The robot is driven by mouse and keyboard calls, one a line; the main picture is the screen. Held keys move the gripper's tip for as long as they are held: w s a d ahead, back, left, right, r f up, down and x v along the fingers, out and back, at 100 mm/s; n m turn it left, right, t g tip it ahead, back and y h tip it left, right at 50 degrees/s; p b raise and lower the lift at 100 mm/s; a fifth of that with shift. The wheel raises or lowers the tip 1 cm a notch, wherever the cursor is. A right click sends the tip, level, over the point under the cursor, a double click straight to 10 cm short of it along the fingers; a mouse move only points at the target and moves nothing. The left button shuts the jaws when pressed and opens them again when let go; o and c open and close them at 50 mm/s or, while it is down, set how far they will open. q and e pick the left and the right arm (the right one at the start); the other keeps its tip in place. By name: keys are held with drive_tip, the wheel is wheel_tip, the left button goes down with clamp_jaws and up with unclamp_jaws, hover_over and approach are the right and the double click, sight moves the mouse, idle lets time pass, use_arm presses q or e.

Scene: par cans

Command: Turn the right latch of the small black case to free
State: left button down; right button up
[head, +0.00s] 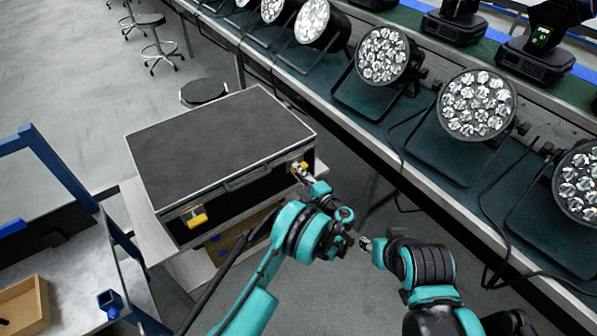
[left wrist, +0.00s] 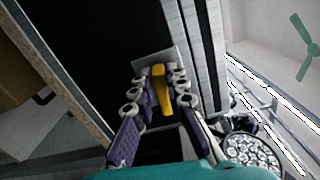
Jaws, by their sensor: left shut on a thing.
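The small black case (head: 220,145) is closed, with pale metal edges, and rests on a light stand. Its right latch (head: 301,165) is yellow on a metal plate, near the right end of the front face. My left gripper (head: 304,172) is at this latch. In the left wrist view the fingers (left wrist: 160,82) are shut on the yellow right latch (left wrist: 158,78), one on each side, and partly hide it. The left latch (head: 197,217) is yellow and stands apart from both grippers. My right gripper (head: 368,243) is away from the case; its jaws are too small to read.
A long bench (head: 350,105) with several par cans (head: 477,104) runs along the right of the case. A blue-framed table (head: 75,275) with a wooden box (head: 25,305) stands at the left. A stool (head: 203,91) is behind the case.

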use_arm(q)
drive_tip(key=shift+f+n, duration=0.1)
drive_tip(key=shift+n, duration=0.5)
drive_tip(key=c, duration=1.5)
unclamp_jaws()
drive_tip(key=shift+c, duration=0.2)
drive_tip(key=v, duration=0.7)
drive_tip(key=shift+s, duration=0.2)
drive_tip(key=shift+d+f, duration=0.1)
drive_tip(key=shift+d, duration=0.05)
